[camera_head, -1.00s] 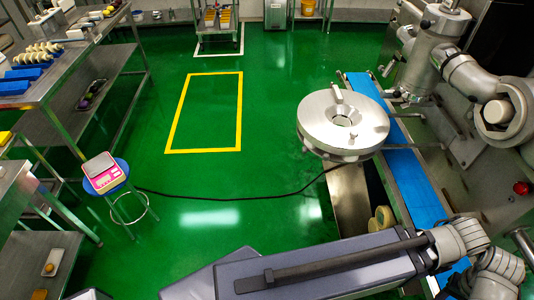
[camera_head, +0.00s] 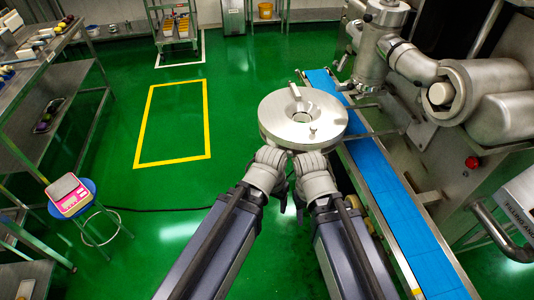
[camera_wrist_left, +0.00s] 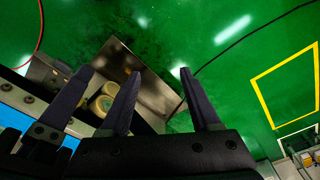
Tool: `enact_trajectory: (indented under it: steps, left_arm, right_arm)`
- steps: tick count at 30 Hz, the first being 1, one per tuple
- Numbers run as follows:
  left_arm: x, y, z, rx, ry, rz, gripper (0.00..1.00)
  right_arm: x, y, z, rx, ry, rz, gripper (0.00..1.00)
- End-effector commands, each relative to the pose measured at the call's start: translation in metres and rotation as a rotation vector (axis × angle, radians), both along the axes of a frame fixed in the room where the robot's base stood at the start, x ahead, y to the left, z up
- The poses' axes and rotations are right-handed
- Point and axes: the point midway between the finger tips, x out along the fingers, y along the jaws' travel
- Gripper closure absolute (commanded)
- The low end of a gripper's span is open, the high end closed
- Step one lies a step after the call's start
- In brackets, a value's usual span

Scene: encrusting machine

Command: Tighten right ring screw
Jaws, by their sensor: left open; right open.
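A round metal ring-shaped disc (camera_head: 273,118) with a central hole is held over the left side of the blue conveyor. A small upright post (camera_head: 312,132) stands on its near right top, and a short bar lies at its back. I cannot tell which part is the right ring screw. My left gripper (camera_head: 284,208) and my right gripper (camera_head: 300,216) are close together just below the disc's near edge, partly hidden by my wrists. In the left wrist view my left gripper (camera_wrist_left: 160,72) is open, with nothing between its fingers. Another dark finger shows at its left.
The blue conveyor belt (camera_head: 385,190) runs along the right, beside the large metal machine (camera_head: 500,105). A stool with a pink scale (camera_head: 68,195) stands at the left. The green floor between is clear. Yellowish round pieces (camera_wrist_left: 101,105) show below my left gripper.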

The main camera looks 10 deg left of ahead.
Motion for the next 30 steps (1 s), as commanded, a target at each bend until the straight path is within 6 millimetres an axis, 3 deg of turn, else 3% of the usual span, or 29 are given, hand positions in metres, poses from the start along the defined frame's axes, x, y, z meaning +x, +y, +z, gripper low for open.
enact_trajectory:
  steps: [6,12,20,30]
  left_arm:
    - [0.080,-0.013,0.033,-0.295,-0.320,0.095,0.37]
    - [0.126,-0.004,0.067,-0.438,-0.527,0.187,0.37]
    - [0.137,-0.001,0.075,-0.468,-0.580,0.210,0.37]
    - [0.155,-0.012,0.051,-0.466,-0.580,0.208,0.37]
  right_arm:
    - [0.000,0.000,0.004,0.000,0.000,0.000,0.50]
    - [0.000,0.000,0.005,0.000,0.000,0.000,0.50]
    - [0.000,0.000,0.004,0.000,0.000,0.000,0.50]
    - [0.000,0.000,-0.020,0.000,0.000,0.000,0.50]
